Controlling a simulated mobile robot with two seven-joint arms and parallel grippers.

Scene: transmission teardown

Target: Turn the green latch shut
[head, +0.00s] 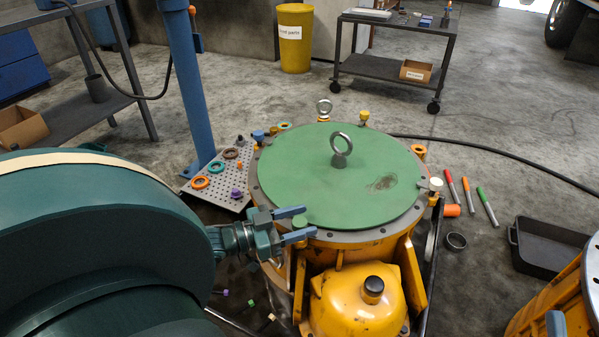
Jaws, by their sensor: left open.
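The green latch (301,221) shows as a small round green piece at the near left rim of the yellow transmission housing (329,254). My left gripper (297,223) comes in from the left with its two blue-grey fingers apart, one on the far side and one on the near side of the latch. I cannot tell whether either finger touches it. The latch's lower part and arm are hidden by the gripper. A large round green cover (290,175) with a grey lifting ring (341,146) lies on the housing.
Other latches sit around the rim, including a cream-topped one (435,184) and a yellow one (364,117). A perforated board (222,193) with coloured rings lies left. Markers (466,196) and a black tray (548,247) lie right. A blue post (184,80) stands behind.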

